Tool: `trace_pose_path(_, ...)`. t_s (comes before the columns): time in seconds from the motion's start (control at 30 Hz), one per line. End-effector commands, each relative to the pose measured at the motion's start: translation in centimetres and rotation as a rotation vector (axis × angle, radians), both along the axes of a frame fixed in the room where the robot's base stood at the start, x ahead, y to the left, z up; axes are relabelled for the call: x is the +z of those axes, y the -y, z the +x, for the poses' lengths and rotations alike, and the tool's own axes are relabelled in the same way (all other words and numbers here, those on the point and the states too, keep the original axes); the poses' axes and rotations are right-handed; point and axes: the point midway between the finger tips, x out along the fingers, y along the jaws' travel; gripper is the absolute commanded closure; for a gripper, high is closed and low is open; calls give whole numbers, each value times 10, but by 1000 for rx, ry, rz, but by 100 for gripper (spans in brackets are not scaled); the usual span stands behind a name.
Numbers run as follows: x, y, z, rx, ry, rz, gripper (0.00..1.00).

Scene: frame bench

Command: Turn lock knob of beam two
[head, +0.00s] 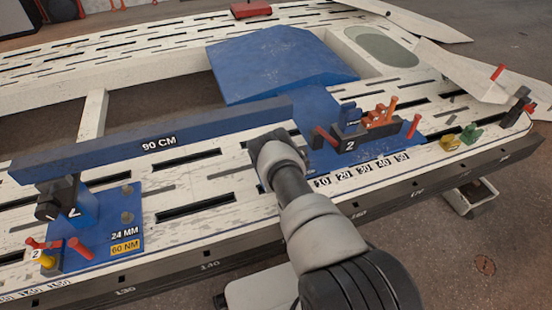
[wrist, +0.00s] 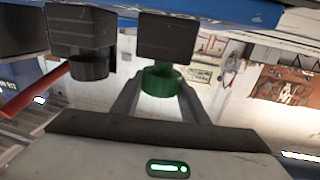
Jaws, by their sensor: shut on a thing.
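In the wrist view my gripper (wrist: 160,90) has its two fingers on either side of a green lock knob (wrist: 162,78) and is shut on it. The knob sits against a dark block (wrist: 167,38). A dark round knob (wrist: 88,66) on another dark block (wrist: 80,28) is to its left, apart from my fingers. In the head view my arm reaches to the right end of the blue beam marked 90 CM (head: 200,130); my fingertips and the green knob are hidden there. A dark clamp marked 2 (head: 350,145) stands just right of my arm.
A red handle (wrist: 35,92) sticks out left of the gripper. A blue plate with a clamp (head: 105,235) is at the bench's left. Orange and red pins (head: 382,112) stand near the right clamp. The slotted white bench (head: 225,185) has bare stretches. A blue sloped panel (head: 275,65) lies behind.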

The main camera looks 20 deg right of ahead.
Motion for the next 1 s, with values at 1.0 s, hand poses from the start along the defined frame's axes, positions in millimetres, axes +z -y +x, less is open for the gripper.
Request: trace_pose_path(1.0,-2,1,-2,773,-1,0,82)
